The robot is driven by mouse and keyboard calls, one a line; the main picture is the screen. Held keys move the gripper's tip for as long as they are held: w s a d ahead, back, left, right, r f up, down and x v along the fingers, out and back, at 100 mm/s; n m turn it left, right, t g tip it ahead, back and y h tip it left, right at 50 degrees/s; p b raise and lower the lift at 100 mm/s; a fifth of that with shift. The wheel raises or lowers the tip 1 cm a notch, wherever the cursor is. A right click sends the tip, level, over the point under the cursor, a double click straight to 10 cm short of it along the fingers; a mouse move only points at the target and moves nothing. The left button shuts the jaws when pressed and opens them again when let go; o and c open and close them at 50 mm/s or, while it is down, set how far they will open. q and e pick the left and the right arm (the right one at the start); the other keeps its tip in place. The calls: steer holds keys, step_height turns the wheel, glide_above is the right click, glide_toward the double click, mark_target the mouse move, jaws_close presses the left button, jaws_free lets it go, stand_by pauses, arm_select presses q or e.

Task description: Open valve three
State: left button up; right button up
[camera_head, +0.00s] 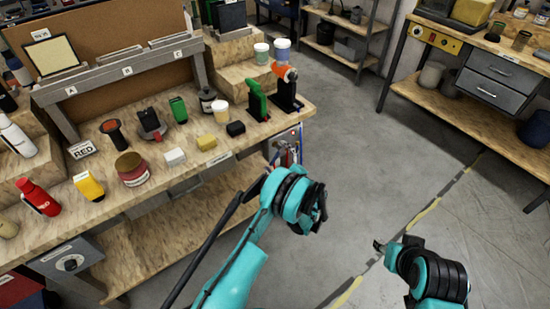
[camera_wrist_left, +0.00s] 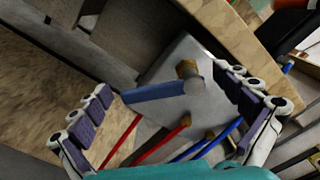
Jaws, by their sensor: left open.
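In the left wrist view, a valve with a flat blue lever (camera_wrist_left: 158,91) and a brass and grey hub (camera_wrist_left: 189,74) sits on a grey metal panel (camera_wrist_left: 188,50). No valve number is readable. My left gripper (camera_wrist_left: 165,82) is open, with its purple-padded fingers on either side of the lever, apparently without touching it. In the head view, the panel with red and blue pipes (camera_head: 287,151) is at the right end of the workbench, and my left wrist largely hides the gripper. My right arm is at lower right; a small dark part of its gripper (camera_head: 379,246) shows.
Red pipes (camera_wrist_left: 124,141) and blue pipes (camera_wrist_left: 190,150) run below the valve. The wooden workbench (camera_head: 120,205) at left carries tools, bottles and small boxes. A second bench (camera_head: 480,110) stands at right. The grey floor (camera_head: 350,140) between is clear.

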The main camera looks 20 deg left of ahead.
arm_select(q)
steer(key=c, duration=1.7)
steer(key=shift+n, duration=0.3)
steer(key=n, duration=0.3)
steer(key=shift+w+d+f, duration=0.2)
steer(key=shift+w+f, duration=0.1)
steer(key=shift+f, duration=0.05)
steer(key=shift+w+d+f+n, duration=0.1)
steer(key=shift+w+d+n, duration=0.1)
steer(key=shift+n, duration=0.6)
steer(key=shift+w+d+f+n, duration=0.1)
steer(key=shift+w+n, duration=0.05)
steer(key=shift+n, duration=0.65)
